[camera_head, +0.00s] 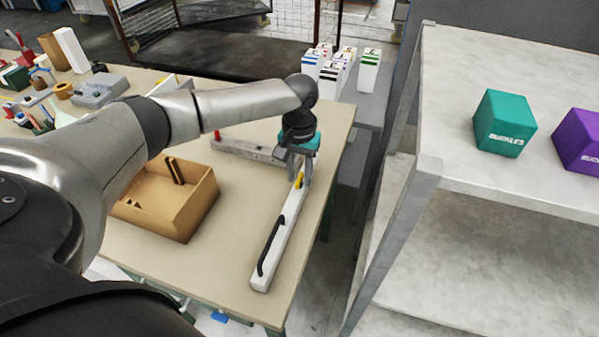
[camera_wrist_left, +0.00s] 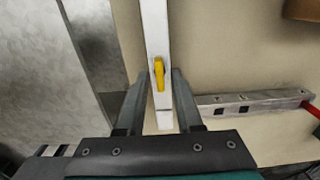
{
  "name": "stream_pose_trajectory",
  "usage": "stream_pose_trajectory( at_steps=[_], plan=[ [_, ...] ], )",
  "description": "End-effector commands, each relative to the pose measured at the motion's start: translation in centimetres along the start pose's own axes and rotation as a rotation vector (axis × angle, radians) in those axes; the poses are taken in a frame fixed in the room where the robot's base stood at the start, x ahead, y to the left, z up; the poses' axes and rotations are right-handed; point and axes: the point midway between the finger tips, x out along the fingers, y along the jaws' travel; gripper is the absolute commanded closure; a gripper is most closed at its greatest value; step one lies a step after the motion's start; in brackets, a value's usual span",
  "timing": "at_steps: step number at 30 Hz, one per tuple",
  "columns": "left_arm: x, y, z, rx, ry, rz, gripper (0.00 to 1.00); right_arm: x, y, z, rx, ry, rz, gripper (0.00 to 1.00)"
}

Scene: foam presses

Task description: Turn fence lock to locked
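The fence is a long white bar (camera_head: 278,238) with a black handle (camera_head: 270,247), lying on the beige table near its right edge. Its yellow lock lever (camera_head: 299,180) sits near the far end, by my left gripper. In the left wrist view the lever (camera_wrist_left: 159,74) lies roughly along the white bar (camera_wrist_left: 156,30). My left gripper (camera_head: 297,172) points down over that end. In the wrist view its two fingers (camera_wrist_left: 160,78) are apart, one on each side of the bar and lever. I cannot tell whether they touch it. My right gripper is not in view.
A grey metal bar (camera_wrist_left: 250,103) with a red end lies across the table beside the fence's far end. A cardboard box (camera_head: 192,216) stands left of the fence. A shelf (camera_head: 500,185) with teal and purple boxes stands right of the table.

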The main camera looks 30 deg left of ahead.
Motion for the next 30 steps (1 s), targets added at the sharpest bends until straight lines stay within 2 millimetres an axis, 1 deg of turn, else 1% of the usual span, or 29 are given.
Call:
stream_pose_trajectory(
  at_steps=[1, 6, 9, 23, 26, 30],
  plan=[
    [0.0, 0.0, 0.0, 0.000, 0.000, 0.000, 0.72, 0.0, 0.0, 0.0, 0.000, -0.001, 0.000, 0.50],
    [0.0, 0.0, 0.0, 0.000, 0.000, 0.000, 0.91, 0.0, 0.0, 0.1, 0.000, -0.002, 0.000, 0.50],
    [0.0, 0.0, 0.0, 0.000, 0.000, 0.000, 1.00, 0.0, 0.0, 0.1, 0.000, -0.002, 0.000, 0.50],
    [-0.1, 0.0, 0.0, 0.001, 0.000, 0.000, 1.00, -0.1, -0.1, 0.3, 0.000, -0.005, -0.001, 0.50],
    [-0.1, 0.0, 0.0, 0.010, 0.000, 0.000, 1.00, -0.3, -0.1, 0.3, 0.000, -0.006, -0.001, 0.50],
    [-0.3, 0.0, 0.0, 0.042, -0.002, 0.001, 1.00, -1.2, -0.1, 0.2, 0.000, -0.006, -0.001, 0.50]
  ],
)
